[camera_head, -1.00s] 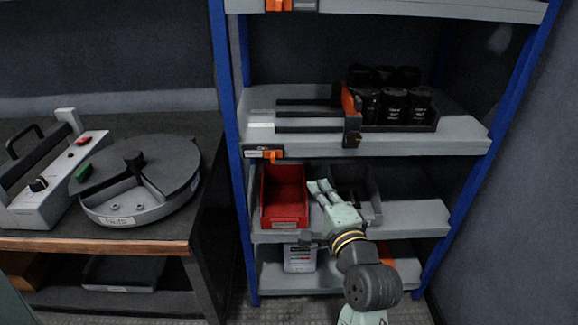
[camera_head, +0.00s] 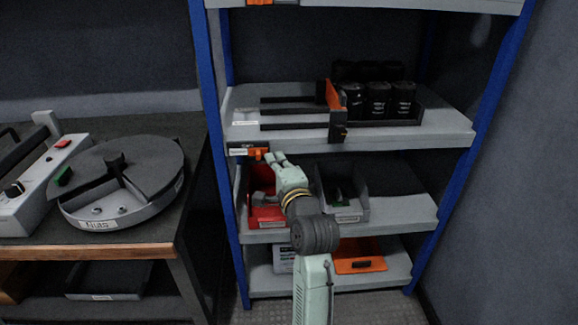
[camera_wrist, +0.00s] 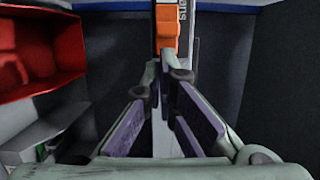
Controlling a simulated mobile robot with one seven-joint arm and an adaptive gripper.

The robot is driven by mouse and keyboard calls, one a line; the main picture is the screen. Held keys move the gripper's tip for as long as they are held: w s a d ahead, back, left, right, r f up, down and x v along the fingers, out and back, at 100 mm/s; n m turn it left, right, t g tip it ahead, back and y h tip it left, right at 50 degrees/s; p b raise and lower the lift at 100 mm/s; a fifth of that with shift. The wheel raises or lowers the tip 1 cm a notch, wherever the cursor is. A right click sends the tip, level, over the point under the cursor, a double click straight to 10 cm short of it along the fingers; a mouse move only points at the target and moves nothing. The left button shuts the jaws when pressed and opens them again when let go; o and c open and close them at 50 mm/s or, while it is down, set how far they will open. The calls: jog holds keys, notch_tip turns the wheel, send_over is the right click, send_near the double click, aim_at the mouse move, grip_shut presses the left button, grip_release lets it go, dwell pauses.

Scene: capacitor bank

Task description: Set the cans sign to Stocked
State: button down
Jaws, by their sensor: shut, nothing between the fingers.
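The cans sign (camera_head: 240,152) is a dark plate with a pale label on the front edge of the middle shelf, near the left blue post. Its orange slider (camera_head: 258,153) sits toward the plate's right end. In the wrist view the orange slider (camera_wrist: 166,28) is straight ahead of the fingertips, beside a label ending in "ans" (camera_wrist: 184,12). My gripper (camera_head: 276,158) is shut and empty, just right of and slightly below the slider. The wrist view shows my gripper (camera_wrist: 165,74) with purple pads; whether it touches the slider cannot be told. The state wording is unreadable.
A red bin (camera_head: 268,214) and a grey bin (camera_head: 343,200) sit on the shelf below. A round tray (camera_head: 118,185) is on the left bench.

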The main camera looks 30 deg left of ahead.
aim_at(249, 155)
jog(key=shift+s+a, duration=0.15)
jog(key=shift+a, duration=0.05)
jog(key=s+a+p, duration=0.2)
jog(key=a, duration=0.1)
jog(key=s+a+p, duration=0.1)
jog(key=shift+a, duration=0.3)
jog(key=shift+d, duration=0.1)
